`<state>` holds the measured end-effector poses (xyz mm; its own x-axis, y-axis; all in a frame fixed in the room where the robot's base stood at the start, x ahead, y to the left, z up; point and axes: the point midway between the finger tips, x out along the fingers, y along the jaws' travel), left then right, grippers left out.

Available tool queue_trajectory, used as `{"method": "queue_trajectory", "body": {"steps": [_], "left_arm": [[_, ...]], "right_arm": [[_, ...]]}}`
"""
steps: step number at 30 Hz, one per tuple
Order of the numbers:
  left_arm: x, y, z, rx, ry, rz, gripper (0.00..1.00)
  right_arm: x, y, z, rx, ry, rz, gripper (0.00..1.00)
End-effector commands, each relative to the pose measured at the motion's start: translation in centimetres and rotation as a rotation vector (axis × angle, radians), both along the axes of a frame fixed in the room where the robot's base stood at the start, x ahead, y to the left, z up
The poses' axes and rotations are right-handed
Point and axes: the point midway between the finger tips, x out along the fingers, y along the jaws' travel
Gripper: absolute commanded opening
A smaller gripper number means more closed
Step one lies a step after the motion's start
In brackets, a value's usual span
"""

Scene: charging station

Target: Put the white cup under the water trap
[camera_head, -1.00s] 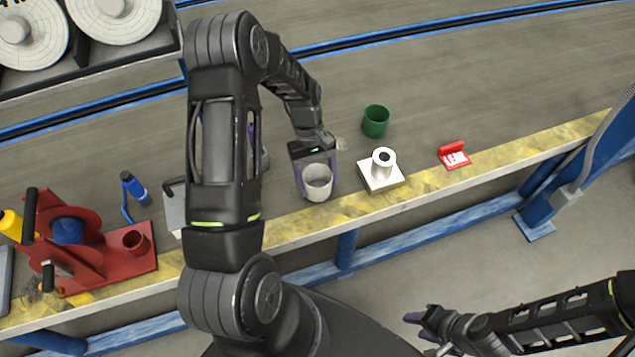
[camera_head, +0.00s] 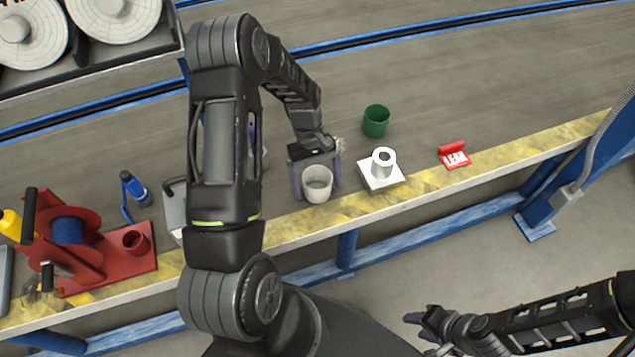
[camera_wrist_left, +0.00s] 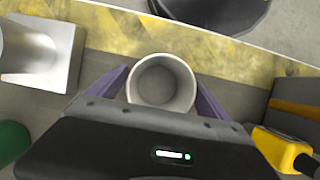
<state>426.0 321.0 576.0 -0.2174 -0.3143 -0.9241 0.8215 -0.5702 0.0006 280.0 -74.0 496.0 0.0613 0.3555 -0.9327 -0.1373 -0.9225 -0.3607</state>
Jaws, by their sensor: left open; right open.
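The white cup (camera_head: 319,193) stands upright on the bench near its yellow front edge; its empty inside shows in the left wrist view (camera_wrist_left: 160,84). My left gripper (camera_head: 317,183) is open, with one purple finger on each side of the cup and a gap to each. A white square block with a metallic upright tube (camera_head: 381,174) stands to the right of the cup; I cannot tell whether it is the water trap. A grey-white device (camera_head: 174,208) is partly hidden behind my left arm. My right gripper (camera_head: 422,318) is open and empty, low at the right, away from the bench.
A green cup (camera_head: 376,121) stands behind the block. A red LEAK sign (camera_head: 454,156) stands further right. A red reel stand (camera_head: 80,245) and a blue bottle (camera_head: 135,188) are at the left. A yellow part (camera_wrist_left: 281,150) is close to my left gripper.

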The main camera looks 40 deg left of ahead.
Motion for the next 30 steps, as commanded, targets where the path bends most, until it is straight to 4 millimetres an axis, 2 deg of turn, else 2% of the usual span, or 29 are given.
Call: {"method": "queue_trajectory", "body": {"steps": [5,8,15,21,30], "left_arm": [[0.3,0.4,1.2,0.001,-0.002,0.0,0.9],[0.6,0.8,2.6,0.002,-0.004,0.001,0.9],[1.7,2.4,7.2,0.002,-0.004,0.001,0.9],[2.4,3.4,10.3,0.002,-0.003,-0.001,0.9],[2.6,3.8,11.4,0.0,0.0,0.0,0.9]], "right_arm": [[0.0,0.0,0.2,0.0,0.0,0.0,0.41],[0.0,0.0,0.2,0.0,0.0,0.0,0.41],[0.0,0.0,0.4,0.0,0.0,0.0,0.41],[0.0,0.0,0.5,0.0,0.0,0.0,0.41],[0.0,0.0,0.5,0.0,0.0,0.0,0.41]]}}
